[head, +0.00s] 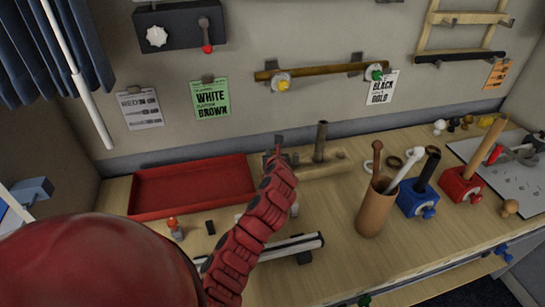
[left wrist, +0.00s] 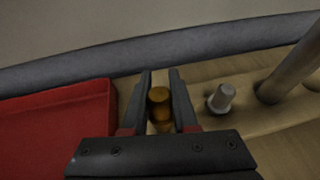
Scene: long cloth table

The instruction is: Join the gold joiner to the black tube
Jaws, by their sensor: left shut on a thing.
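My left gripper (head: 277,150) is over the left end of a wooden peg block (head: 338,166). In the left wrist view its fingers are shut on a small gold-brown piece with a rounded top, which looks like the gold joiner (left wrist: 159,96). The piece is hidden in the head view, and I cannot tell whether it still touches the block. The black tube (head: 428,168) stands slightly tilted in a blue clamp (head: 412,203) at the right, well apart from my left gripper. My right gripper is not in view.
A red tray (head: 145,207) lies left of the gripper. A dark brown tube (head: 320,142) stands in the peg block. A brown cup (head: 374,215) with rods stands between the block and the blue clamp. A red clamp (head: 459,187) holds a wooden-coloured tube.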

